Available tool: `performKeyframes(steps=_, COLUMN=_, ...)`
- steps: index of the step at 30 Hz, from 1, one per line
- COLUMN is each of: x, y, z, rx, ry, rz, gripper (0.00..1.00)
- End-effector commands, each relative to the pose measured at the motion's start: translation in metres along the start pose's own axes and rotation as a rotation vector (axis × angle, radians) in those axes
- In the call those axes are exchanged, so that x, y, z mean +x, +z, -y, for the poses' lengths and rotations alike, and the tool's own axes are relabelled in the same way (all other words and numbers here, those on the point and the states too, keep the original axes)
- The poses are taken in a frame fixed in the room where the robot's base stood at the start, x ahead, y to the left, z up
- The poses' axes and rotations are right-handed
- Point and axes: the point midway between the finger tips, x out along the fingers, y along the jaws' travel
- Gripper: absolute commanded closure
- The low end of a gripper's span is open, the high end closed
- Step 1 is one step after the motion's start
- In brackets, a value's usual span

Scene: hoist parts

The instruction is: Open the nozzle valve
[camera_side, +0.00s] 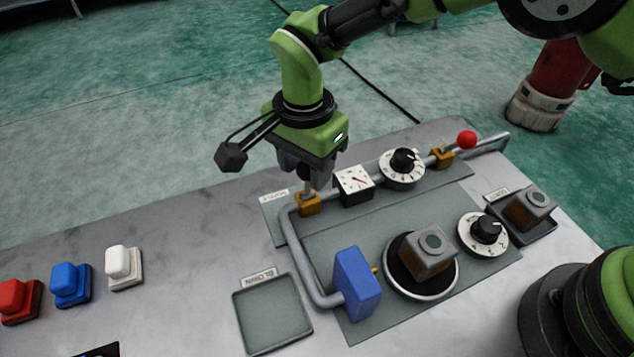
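The nozzle valve is a brass block (309,205) on the grey pipe, beside a small label plate. A thin stem rises from it into my gripper (309,178). My gripper points down directly over this valve, with its dark fingers around or just beside the top of the stem. The fingers hide the valve's handle, and I cannot tell if they are closed on it. The pipe (295,243) runs from the valve to a blue box (357,283) with a small yellow tip. The tip faces a grey-brown block (428,252) on a round dark plate.
A gauge (354,183) and a dial (403,166) stand close right of my gripper. Beyond are another brass valve (441,157) with a red ball (467,140), a second dial (484,234) and a tray (549,232) holding a block. An empty tray (272,314) sits in front; buttons (70,283) stand left.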

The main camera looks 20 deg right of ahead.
Motion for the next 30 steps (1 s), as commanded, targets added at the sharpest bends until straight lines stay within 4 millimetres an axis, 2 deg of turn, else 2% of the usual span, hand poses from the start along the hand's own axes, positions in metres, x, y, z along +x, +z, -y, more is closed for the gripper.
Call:
performKeyframes(steps=13, x=0.0, y=-0.001, z=0.002, rx=0.0, ry=0.0, rz=0.0, gripper=0.55)
performKeyframes(steps=29, x=0.005, y=-0.012, z=0.02, rx=0.0, ry=0.0, rz=0.0, gripper=0.55)
performKeyframes(steps=30, x=0.005, y=-0.011, z=0.02, rx=-0.001, ry=0.0, rz=0.0, gripper=0.49)
